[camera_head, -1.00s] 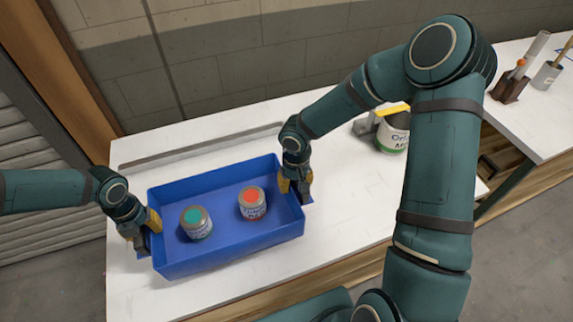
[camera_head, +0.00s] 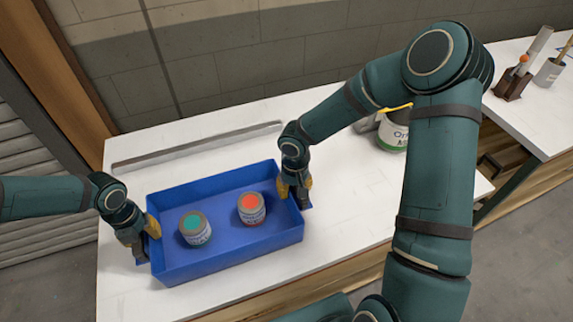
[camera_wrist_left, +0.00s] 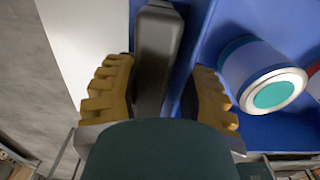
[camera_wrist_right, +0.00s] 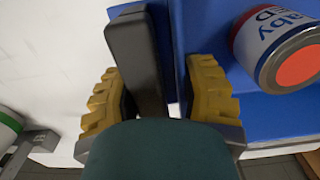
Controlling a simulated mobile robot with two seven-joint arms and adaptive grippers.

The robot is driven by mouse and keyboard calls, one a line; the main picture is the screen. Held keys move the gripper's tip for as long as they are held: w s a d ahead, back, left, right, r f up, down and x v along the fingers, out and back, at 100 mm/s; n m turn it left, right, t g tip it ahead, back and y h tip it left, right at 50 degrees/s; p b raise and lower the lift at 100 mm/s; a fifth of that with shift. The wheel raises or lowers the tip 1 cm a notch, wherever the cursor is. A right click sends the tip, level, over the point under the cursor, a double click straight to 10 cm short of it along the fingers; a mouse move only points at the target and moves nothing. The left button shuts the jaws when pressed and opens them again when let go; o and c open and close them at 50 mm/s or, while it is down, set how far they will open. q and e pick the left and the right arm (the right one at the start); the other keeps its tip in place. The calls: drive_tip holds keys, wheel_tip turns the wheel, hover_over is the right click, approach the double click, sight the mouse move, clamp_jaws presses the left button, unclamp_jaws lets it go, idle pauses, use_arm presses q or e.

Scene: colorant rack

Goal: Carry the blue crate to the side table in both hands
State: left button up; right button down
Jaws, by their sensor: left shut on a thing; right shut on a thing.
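The blue crate (camera_head: 232,262) is at the left of the head view, over the white worktop (camera_head: 330,240). I cannot tell whether its base touches the top. Inside are a can with a teal lid (camera_head: 195,228) and a can with a red lid (camera_head: 251,208), both upright and apart. My left gripper (camera_head: 150,230) is shut on the crate's left end, and my right gripper (camera_head: 298,190) on its right end. Both wrist views show yellow fingers either side of a dark grip piece, beside the crate wall (camera_wrist_left: 190,70). The exact contact is partly hidden.
A labelled can (camera_head: 393,132) stands behind my right arm, partly covered by it. Another white table (camera_head: 520,118) at the far right bears a dark holder (camera_head: 511,85) and a grey cup (camera_head: 547,75). A grey strip (camera_head: 195,146) lies along the back of the worktop.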

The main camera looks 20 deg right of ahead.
use_arm(q)
drive_tip(key=shift+a+f, duration=0.1)
drive_tip(key=shift+f, duration=0.2)
use_arm(e)
drive_tip(key=shift+d+f, duration=0.1)
drive_tip(key=shift+f, duration=0.2)
use_arm(q)
drive_tip(key=o, duration=1.3)
drive_tip(key=shift+r, duration=0.1)
drive_tip(key=shift+c, duration=0.2)
use_arm(e)
drive_tip(key=shift+c, duration=2.3)
unclamp_jaws()
drive_tip(key=shift+r, duration=0.1)
use_arm(q)
wheel_tip(320, 180, up, 12)
drive_tip(key=shift+f, duration=0.15)
use_arm(e)
drive_tip(key=shift+r, duration=0.15)
wheel_tip(320, 180, up, 12)
drive_tip(key=shift+f, duration=0.15)
use_arm(q)
drive_tip(key=shift+s, duration=0.1)
use_arm(e)
drive_tip(key=shift+s, duration=0.1)
